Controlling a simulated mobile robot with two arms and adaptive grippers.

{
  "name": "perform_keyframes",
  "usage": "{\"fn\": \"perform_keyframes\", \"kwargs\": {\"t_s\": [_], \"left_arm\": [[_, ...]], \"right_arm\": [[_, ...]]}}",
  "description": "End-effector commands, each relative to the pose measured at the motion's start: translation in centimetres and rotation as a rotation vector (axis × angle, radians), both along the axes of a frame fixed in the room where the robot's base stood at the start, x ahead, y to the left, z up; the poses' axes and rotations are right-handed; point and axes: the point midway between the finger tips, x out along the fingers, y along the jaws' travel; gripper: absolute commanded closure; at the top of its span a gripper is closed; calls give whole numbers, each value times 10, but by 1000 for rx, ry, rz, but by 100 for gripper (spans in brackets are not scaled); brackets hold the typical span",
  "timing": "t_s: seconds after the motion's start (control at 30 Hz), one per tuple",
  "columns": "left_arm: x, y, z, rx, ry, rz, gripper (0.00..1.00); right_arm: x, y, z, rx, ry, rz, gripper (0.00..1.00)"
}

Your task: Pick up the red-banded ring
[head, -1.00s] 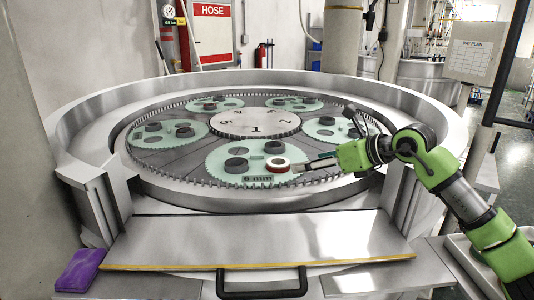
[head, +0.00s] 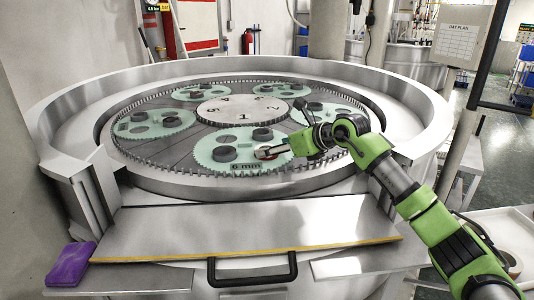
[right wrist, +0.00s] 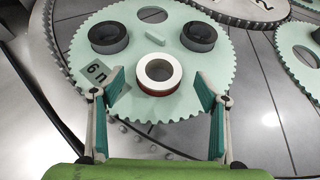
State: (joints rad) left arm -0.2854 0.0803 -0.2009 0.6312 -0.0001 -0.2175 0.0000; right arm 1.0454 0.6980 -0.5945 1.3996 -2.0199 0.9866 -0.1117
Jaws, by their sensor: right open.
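The red-banded ring (right wrist: 159,88) lies flat on the near green toothed carrier (right wrist: 125,108), white on top with the red band low around its side. In the head view my right gripper is in front of the ring and hides most of it. My right gripper (right wrist: 161,80) is open, pointing down at the carrier, with one finger to each side of the ring and a gap on both sides. It also shows over the near carrier in the head view (head: 262,153). My left gripper is not in view.
Two dark rings (right wrist: 108,37) (right wrist: 199,36) and a small pale green block (right wrist: 155,38) lie beyond the ring. A "6 mm" label (right wrist: 94,72) is at the left. A raised rim (head: 60,135) surrounds the lapping plate.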

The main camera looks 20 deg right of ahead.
Motion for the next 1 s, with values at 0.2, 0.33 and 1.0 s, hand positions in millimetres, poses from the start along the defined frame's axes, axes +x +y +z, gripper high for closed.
{"fn": "perform_keyframes", "kwargs": {"t_s": [0.2,0.33,1.0], "left_arm": [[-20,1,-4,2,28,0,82],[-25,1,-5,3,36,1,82],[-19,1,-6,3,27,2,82]], "right_arm": [[19,11,-12,2,0,0,32],[21,11,-13,0,-1,-1,32],[20,11,-10,1,-3,0,84]]}}
